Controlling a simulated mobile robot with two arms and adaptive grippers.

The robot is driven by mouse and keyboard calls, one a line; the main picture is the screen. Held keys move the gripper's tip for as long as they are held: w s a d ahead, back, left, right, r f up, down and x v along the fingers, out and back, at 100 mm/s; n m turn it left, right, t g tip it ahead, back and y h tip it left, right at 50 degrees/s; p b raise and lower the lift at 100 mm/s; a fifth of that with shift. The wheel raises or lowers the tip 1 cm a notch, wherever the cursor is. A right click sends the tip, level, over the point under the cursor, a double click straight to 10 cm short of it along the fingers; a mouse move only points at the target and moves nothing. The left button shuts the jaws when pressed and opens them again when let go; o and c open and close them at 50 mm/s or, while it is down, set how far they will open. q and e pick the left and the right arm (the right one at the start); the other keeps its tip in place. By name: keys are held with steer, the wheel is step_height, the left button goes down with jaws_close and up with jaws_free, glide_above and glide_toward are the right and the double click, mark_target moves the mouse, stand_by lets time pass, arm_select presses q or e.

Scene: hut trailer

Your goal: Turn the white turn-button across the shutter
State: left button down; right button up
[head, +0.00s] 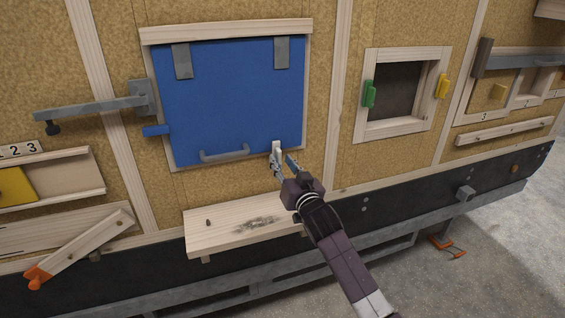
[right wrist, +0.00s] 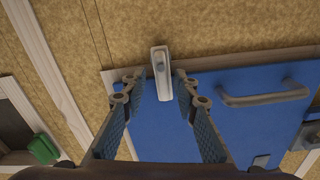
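The white turn-button (head: 276,147) sits at the lower right edge of the blue shutter (head: 225,100). In the right wrist view the turn-button (right wrist: 162,72) lies lengthwise over the shutter's wooden border, one end overlapping the blue panel (right wrist: 240,125). My right gripper (head: 284,164) is just below and in front of the button in the head view. In the right wrist view its fingers (right wrist: 155,84) are spread, one on each side of the button, with gaps visible; contact cannot be made out. Part of the button is hidden by the fingers in the head view. My left gripper is not in view.
A grey handle (head: 224,154) is on the shutter's lower part. A wooden shelf (head: 235,222) juts out below. A grey bar (head: 95,108) sticks out at left. A framed opening with green (head: 369,94) and yellow (head: 442,86) turn-pieces is to the right.

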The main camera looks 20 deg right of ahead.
steer(key=shift+c, duration=0.7)
jaws_close()
steer(key=shift+a+n, duration=0.15)
steer(key=shift+n, duration=1.05)
steer(key=shift+o, duration=0.7)
jaws_free()
